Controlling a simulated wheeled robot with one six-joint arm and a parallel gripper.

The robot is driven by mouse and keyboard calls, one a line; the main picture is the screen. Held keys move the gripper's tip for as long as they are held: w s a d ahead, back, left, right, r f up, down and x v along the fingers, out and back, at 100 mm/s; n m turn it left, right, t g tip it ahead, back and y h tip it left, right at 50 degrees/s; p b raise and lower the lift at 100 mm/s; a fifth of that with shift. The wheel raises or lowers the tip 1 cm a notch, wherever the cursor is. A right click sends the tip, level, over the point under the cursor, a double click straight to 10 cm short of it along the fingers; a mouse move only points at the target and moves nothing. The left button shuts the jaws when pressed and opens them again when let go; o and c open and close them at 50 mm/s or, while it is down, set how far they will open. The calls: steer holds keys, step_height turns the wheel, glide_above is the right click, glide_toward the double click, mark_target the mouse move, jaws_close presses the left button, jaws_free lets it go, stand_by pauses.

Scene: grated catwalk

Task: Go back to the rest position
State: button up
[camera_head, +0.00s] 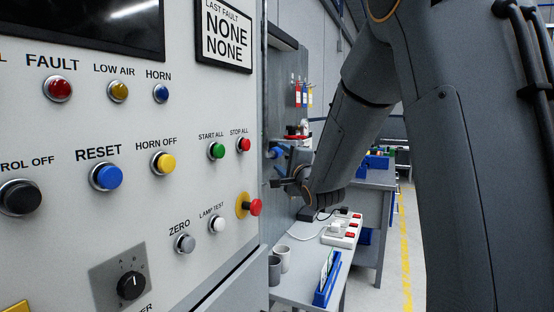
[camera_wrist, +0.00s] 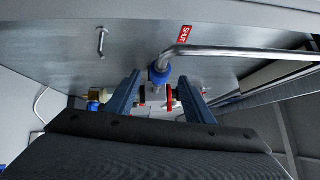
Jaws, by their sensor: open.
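My gripper (camera_head: 280,172) is at the end of my dark grey arm, just past the right edge of the control panel, beside a grey cabinet. In the wrist view its two blue-grey fingers (camera_wrist: 160,80) are spread apart, with nothing held between them. A bent metal pipe (camera_wrist: 230,52) with a blue fitting (camera_wrist: 160,74) shows beyond the fingertips, and small red-and-black parts show in the gap. I cannot tell how far the fingers are from these parts.
The control panel (camera_head: 120,195) with buttons and a red stop knob (camera_head: 254,207) fills the left. A low bench (camera_head: 300,287) holds grey cups, a blue stand (camera_head: 327,285) and a switch strip (camera_head: 342,232). Open floor with a yellow line (camera_head: 406,250) lies right.

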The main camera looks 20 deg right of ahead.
steer(key=shift+s+d+f, duration=0.1)
steer(key=shift+s, duration=0.95)
steer(key=s+a+f+n+g+h, duration=0.1)
steer(key=s+f+n+g, duration=0.5)
steer(key=f, duration=0.5)
steer(key=s+a+f+n+g+h, duration=0.1)
steer(key=s+f+n+g, duration=0.25)
steer(key=s+f, duration=0.65)
steer(key=s+a+f+n+g, duration=0.2)
steer(key=s+f+n+g, duration=0.2)
steer(key=s, duration=0.6)
steer(key=s+a+f+n+g, duration=0.2)
steer(key=s+f+n+g, duration=0.3)
steer(key=s, duration=0.6)
steer(key=shift+f+y, duration=0.3)
steer(key=shift+f, duration=0.35)
